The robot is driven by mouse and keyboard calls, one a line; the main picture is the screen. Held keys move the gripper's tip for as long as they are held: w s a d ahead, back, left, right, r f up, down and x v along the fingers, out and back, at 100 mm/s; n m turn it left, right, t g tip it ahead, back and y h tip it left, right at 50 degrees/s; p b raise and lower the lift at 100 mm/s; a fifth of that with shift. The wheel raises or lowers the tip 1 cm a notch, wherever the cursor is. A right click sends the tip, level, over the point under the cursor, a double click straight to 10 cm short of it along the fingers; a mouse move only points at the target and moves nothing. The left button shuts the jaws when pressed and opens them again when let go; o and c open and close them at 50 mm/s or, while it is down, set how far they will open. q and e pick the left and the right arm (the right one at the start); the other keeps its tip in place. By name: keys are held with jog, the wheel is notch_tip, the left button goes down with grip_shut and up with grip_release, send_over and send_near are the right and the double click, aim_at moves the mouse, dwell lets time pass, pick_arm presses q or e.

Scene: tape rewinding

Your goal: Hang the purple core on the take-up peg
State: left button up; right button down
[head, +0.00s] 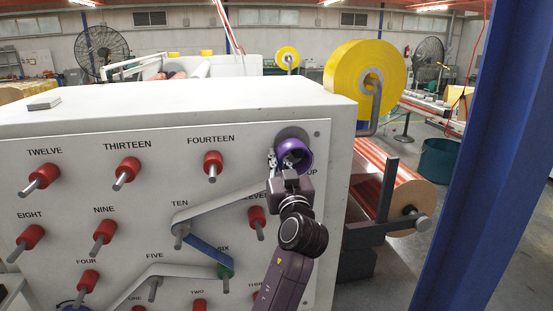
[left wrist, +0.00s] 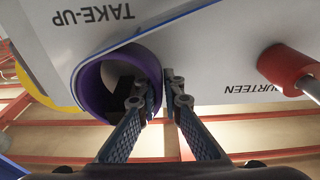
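The purple core (head: 296,151) is an open ring at the upper right of the white panel, over the take-up position. In the left wrist view the core (left wrist: 87,92) shows its open end, with a dark shape inside. My left gripper (head: 279,166) is at the core's lower left. In the left wrist view its fingers (left wrist: 157,90) straddle the ring's wall, one inside the rim and one outside, closed close to it. The take-up peg is mostly hidden by the core, so I cannot tell how far it is over it. My right gripper is not in view.
Red pegs, such as FOURTEEN (head: 213,163), stand out from the panel (head: 150,205). A pale strip (head: 215,205) runs from peg TEN towards the core. A large yellow roll (head: 352,78) hangs behind at the right. A blue post (head: 500,160) stands far right.

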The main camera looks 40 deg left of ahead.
pick_arm(q)
jog(key=o, duration=0.4)
jog(key=v, duration=0.7)
jog(key=shift+s+d, duration=0.15)
jog(key=shift+d, duration=0.05)
jog(key=shift+f, duration=0.1)
dwell(0.8)
